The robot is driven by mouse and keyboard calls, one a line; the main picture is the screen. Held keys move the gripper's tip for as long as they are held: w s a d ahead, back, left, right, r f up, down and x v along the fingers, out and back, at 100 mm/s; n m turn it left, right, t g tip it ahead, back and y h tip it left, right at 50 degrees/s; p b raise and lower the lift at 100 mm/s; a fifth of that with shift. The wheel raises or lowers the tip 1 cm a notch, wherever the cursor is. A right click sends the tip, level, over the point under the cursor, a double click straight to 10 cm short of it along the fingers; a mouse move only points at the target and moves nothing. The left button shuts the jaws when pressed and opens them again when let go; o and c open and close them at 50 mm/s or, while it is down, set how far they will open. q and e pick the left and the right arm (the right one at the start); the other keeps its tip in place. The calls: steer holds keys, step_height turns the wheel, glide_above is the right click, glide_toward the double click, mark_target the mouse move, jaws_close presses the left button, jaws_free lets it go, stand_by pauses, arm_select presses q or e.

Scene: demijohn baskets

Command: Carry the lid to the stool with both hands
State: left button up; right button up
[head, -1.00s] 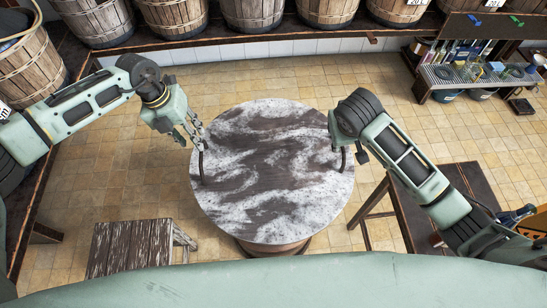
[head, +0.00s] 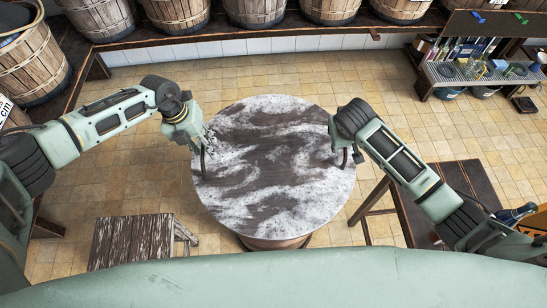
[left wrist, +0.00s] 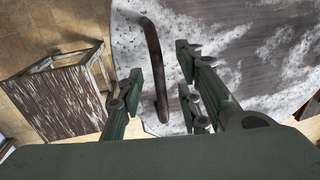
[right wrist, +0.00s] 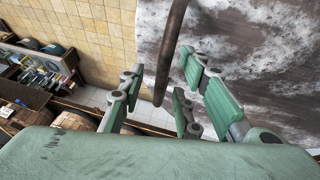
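The lid (head: 270,165) is a large round board with white and dark brown streaks, lying flat on a wooden tub (head: 275,243). A dark curved handle stands at its left edge (head: 203,163) and another at its right edge (head: 345,158). My left gripper (head: 203,142) is at the left handle; in the left wrist view its spread fingers have the handle (left wrist: 155,65) between them. My right gripper (head: 345,148) is at the right handle; in the right wrist view its spread fingers straddle the handle (right wrist: 170,50). The weathered plank stool (head: 130,240) stands at the lower left.
A dark wooden table (head: 470,185) stands at the right, under my right arm. Several wooden tubs (head: 258,10) line a bench at the back. A rack with bottles and tools (head: 480,72) is at the upper right. The tiled floor (head: 110,180) between the stool and bench is clear.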

arm_select(q)
jaws_close()
arm_select(e)
jaws_close()
steer(key=shift+d, duration=0.1)
stand_by(0.4)
arm_select(q)
steer(key=shift+w+r, duration=0.15)
steer(key=shift+w, duration=0.05)
arm_select(e)
steer(key=shift+w+r, duration=0.25)
steer(key=shift+w, duration=0.05)
